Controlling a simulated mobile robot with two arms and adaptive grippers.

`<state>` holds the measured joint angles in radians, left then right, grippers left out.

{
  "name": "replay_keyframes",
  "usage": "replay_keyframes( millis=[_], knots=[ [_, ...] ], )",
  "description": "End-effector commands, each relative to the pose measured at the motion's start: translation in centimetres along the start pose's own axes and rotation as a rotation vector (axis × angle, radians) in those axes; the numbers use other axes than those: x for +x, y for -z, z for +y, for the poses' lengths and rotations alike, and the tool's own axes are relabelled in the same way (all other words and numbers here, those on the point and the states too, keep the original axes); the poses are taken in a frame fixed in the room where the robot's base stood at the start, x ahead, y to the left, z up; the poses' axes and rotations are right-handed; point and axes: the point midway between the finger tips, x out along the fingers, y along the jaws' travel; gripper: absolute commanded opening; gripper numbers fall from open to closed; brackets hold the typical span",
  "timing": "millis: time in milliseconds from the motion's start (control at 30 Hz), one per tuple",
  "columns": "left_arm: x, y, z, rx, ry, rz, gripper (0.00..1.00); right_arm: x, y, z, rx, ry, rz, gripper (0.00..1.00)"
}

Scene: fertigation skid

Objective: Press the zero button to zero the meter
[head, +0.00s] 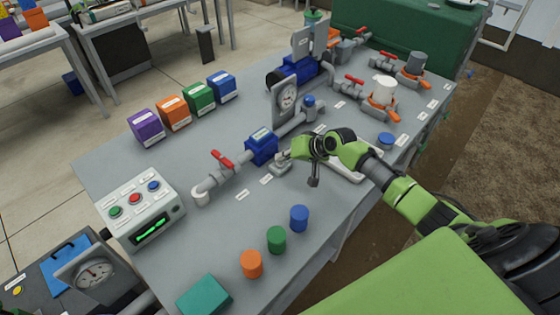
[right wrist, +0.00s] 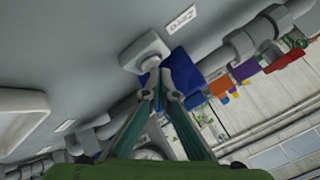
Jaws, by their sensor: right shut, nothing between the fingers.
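A small light-grey button box (head: 281,167) stands on the grey bench beside the blue meter body (head: 261,146) on the pipe. In the right wrist view the box (right wrist: 145,50) has a small label (right wrist: 181,17) on the bench by it, and part of the blue body (right wrist: 192,78) shows behind. My right gripper (head: 287,156) is shut and empty, its fingertips (right wrist: 159,78) together right at the box. I cannot tell whether they touch or press the button; the fingertips hide part of it. My left gripper is out of view.
A control box (head: 140,210) with coloured buttons and a green display stands at the left. Coloured caps (head: 276,240) stand at the front; a white tray (head: 352,172) lies under my right arm.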

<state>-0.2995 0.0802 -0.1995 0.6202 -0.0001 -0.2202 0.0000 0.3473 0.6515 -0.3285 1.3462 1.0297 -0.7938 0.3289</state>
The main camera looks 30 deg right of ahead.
Motion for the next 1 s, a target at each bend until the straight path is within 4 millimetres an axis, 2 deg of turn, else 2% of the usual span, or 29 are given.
replay_keyframes(
  millis=[100, 533, 1000],
  knots=[
    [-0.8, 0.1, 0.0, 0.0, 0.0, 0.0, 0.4, -0.6, 0.4, -0.4, 0.0, 0.0, 0.001, 0.0],
    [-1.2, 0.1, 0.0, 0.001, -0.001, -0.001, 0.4, -0.8, 0.7, -0.6, 0.0, 0.001, 0.002, 0.0],
    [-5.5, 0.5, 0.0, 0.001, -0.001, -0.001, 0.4, -4.0, 3.0, -2.9, 0.0, 0.001, 0.002, 0.0]
  ],
)
